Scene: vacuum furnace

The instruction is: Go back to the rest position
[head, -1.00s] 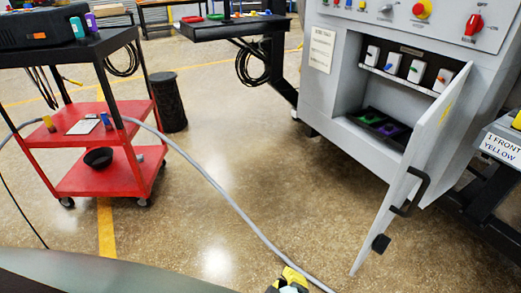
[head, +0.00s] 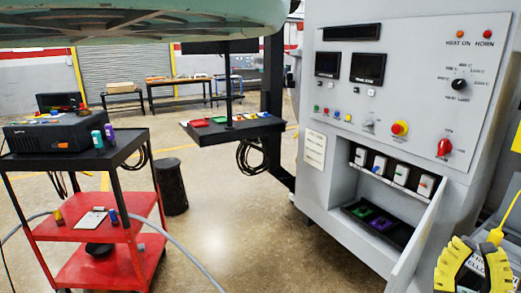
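My gripper (head: 476,262), with yellow and black fingers, is at the lower right of the head view. Its two fingers stand apart and I see nothing held between them. It is in front of and to the right of the open door (head: 418,238) of the grey furnace cabinet (head: 385,100). The lower part of the gripper is cut off by the picture edge.
A red and black cart (head: 105,234) stands at the left with a black case (head: 45,135) on top. A grey hose (head: 190,262) crosses the floor. A black shelf (head: 205,132) with coloured trays is behind.

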